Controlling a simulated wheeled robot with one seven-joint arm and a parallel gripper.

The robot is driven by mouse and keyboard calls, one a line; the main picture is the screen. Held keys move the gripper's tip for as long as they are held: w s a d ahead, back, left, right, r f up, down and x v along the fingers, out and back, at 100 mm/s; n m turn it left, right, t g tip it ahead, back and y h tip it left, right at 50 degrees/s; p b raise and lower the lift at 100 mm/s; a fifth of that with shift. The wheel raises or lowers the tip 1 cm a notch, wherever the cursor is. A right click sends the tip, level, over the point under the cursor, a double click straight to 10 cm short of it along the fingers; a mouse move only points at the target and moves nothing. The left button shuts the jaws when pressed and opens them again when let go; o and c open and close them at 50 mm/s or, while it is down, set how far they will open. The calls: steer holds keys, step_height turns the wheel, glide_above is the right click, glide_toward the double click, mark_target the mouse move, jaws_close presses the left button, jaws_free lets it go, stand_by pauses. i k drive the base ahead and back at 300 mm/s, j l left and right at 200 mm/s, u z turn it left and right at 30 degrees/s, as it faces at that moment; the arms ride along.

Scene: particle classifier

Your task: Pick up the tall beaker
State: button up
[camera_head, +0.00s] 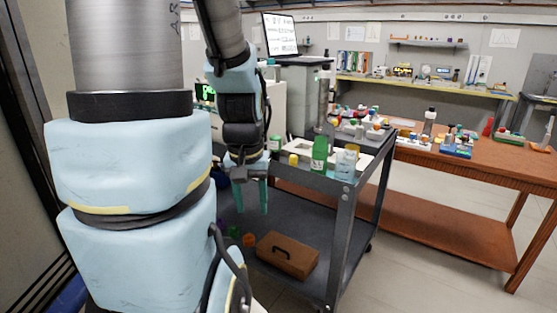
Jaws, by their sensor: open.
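A clear, pale-blue beaker (346,163) stands upright at the front right corner of the dark cart (341,200). It looks like the tall beaker, but the view is too small to be sure. My gripper (254,205) hangs fingers down at the cart's left front side, left of the beaker and lower in the picture. Its two teal fingers are apart with nothing between them. A clear gap lies between the gripper and the beaker.
A green bottle (320,155) stands just left of the beaker. Several small bottles and a white tray crowd the cart top. A brown case (287,256) lies on the lower shelf. A wooden table (470,170) stands at the right, with open floor before it.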

mark_target(346, 165)
steer(key=l+u, duration=0.6)
steer(key=u, duration=0.25)
steer(key=l+u, duration=0.4)
